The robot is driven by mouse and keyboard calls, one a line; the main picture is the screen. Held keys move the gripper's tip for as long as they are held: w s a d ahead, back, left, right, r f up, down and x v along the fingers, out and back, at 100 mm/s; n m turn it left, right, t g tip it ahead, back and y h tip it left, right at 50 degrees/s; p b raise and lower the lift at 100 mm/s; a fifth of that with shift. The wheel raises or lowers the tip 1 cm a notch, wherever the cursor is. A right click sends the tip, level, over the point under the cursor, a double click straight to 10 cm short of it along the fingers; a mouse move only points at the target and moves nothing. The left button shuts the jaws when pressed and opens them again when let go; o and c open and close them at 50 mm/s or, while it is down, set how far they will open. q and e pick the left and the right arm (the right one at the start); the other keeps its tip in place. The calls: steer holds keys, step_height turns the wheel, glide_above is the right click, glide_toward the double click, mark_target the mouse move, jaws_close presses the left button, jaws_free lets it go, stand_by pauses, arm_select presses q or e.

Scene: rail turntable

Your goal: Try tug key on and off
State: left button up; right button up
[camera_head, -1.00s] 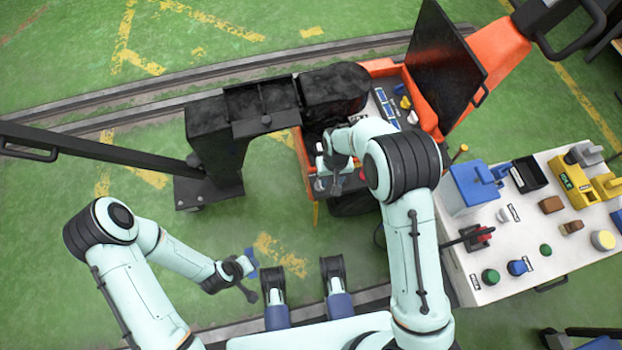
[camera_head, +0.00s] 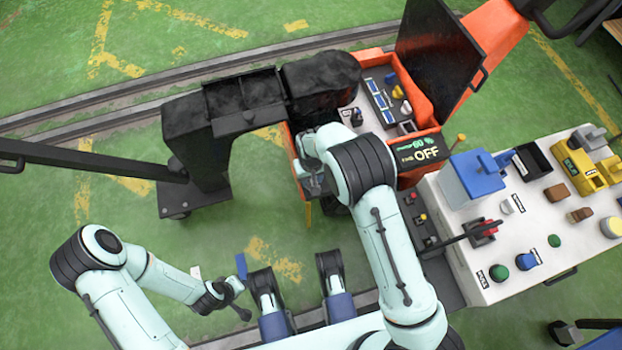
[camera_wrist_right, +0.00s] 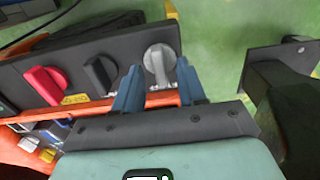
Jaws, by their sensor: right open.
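In the right wrist view, a dark panel on the orange tug carries a red knob (camera_wrist_right: 45,85), a black knob (camera_wrist_right: 100,75) and a silver key-like knob (camera_wrist_right: 159,62). My right gripper (camera_wrist_right: 157,84) is open, its blue fingertips on either side of the silver knob; I cannot tell whether they touch it. In the head view, my right gripper (camera_head: 314,184) is at the tug's near left edge, partly hidden by my arm.
A white bench (camera_head: 560,220) at right holds a blue box (camera_head: 470,182), a yellow device (camera_head: 583,170) and several knobs. A raised black lid (camera_head: 440,55) stands over the tug. A black arched column (camera_head: 195,140) stands left. Green floor is clear at left.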

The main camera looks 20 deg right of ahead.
arm_select(q)
steer(key=shift+s+f, duration=0.3)
steer(key=shift+s, duration=0.05)
arm_select(e)
steer(key=shift+f, duration=0.55)
jaws_close()
